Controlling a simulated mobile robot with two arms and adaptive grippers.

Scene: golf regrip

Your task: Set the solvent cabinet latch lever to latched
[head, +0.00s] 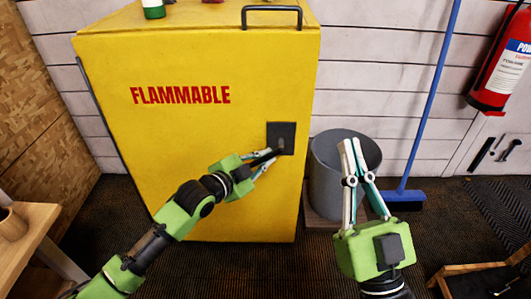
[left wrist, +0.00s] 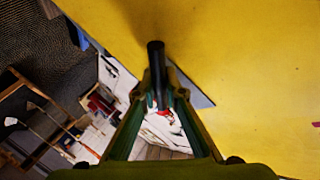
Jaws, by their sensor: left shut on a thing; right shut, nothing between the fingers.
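The yellow solvent cabinet (head: 180,130) with red FLAMMABLE lettering fills the left and middle of the head view. A dark square latch plate (head: 287,130) sits near the right edge of its door. The black latch lever (head: 264,157) juts from the plate towards the lower left, partly hidden by my left gripper (head: 275,158), which is shut on it. In the left wrist view the dark rod of the lever (left wrist: 155,58) stands between the fingertips of my left gripper (left wrist: 158,95). My right gripper (head: 352,142) is shut and empty, pointing up, right of the cabinet.
A grey bin (head: 325,180) stands right of the cabinet, behind my right gripper. A blue broom (head: 420,125) leans on the wall, and a fire extinguisher (head: 502,75) hangs at far right. A wooden bench (head: 35,225) is at lower left.

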